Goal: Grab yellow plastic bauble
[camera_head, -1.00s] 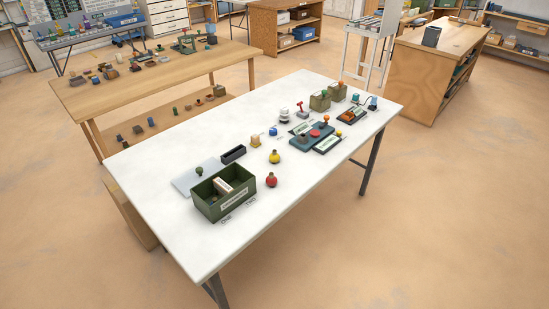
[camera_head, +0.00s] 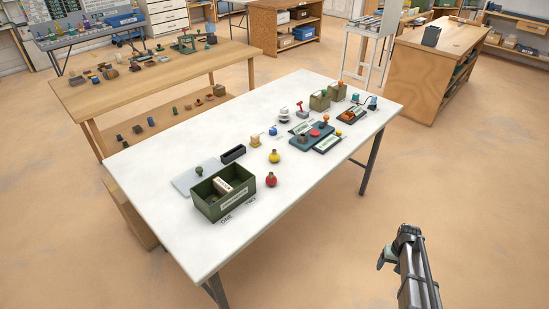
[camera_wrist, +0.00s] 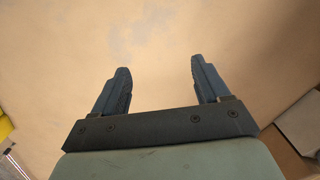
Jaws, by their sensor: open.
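The yellow bauble (camera_head: 274,156) is a small round ball with a dark cap. It stands on the white table (camera_head: 180,165) in the head view, near the middle. A red bauble (camera_head: 270,179) stands close in front of it. My gripper (camera_head: 384,258) is in the lower right of the head view, out past the table's front edge and well apart from the bauble. In the wrist view my gripper (camera_wrist: 163,82) is open, with nothing between its two fingers. Only plain floor shows beyond them.
A green crate (camera_head: 211,213) stands left of the baubles, with a black tray (camera_head: 233,154) behind it. Several small objects and a dark blue board (camera_head: 312,140) stand to the right. The table's front corner is bare. Open floor lies between my arm and the table.

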